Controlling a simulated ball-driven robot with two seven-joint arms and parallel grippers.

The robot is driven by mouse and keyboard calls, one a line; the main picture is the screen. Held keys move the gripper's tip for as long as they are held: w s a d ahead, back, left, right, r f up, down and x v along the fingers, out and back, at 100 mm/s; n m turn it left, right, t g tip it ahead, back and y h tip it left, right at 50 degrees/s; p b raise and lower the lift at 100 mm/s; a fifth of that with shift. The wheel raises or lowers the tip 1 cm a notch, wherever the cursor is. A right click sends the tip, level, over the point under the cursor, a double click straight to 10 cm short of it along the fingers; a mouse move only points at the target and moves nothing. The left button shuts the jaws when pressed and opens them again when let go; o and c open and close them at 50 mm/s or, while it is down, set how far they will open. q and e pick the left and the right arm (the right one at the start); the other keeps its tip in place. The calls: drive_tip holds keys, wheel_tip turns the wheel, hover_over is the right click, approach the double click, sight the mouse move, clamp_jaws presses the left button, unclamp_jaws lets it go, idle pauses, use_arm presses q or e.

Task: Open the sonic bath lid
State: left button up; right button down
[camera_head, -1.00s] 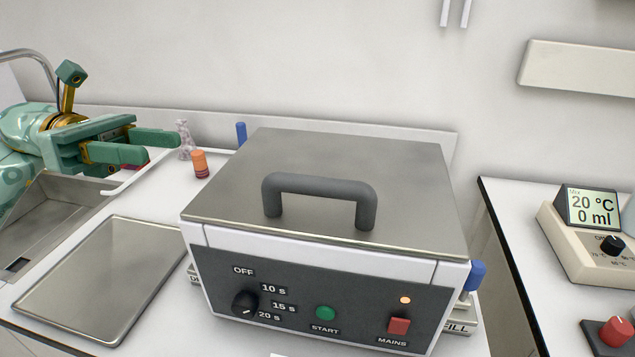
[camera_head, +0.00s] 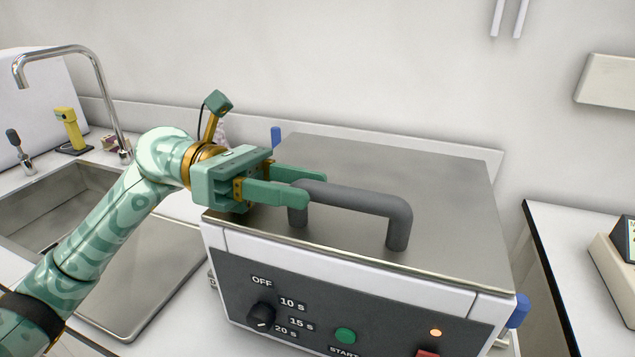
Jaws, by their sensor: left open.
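The sonic bath (camera_head: 236,262) stands on the counter with its flat metal lid (camera_head: 440,180) down and shut. A dark grey bar handle (camera_head: 355,199) rises from the lid's front part. My left gripper (camera_head: 316,188) reaches in from the left, just above the lid. Its two green fingers are apart, with the tips at the left end of the handle. The nearer finger overlaps the handle's left post in the picture; I cannot tell whether it touches. My right gripper is out of view.
A sink (camera_head: 50,210) with a tap (camera_head: 95,75) lies at the left. A metal tray (camera_head: 150,285) lies left of the bath. A gap separates the bath's counter from another counter (camera_head: 575,235) at the right. The lid behind the handle is clear.

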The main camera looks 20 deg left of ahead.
sight(319, 183)
use_arm(q)
drive_tip(key=shift+d, duration=1.55)
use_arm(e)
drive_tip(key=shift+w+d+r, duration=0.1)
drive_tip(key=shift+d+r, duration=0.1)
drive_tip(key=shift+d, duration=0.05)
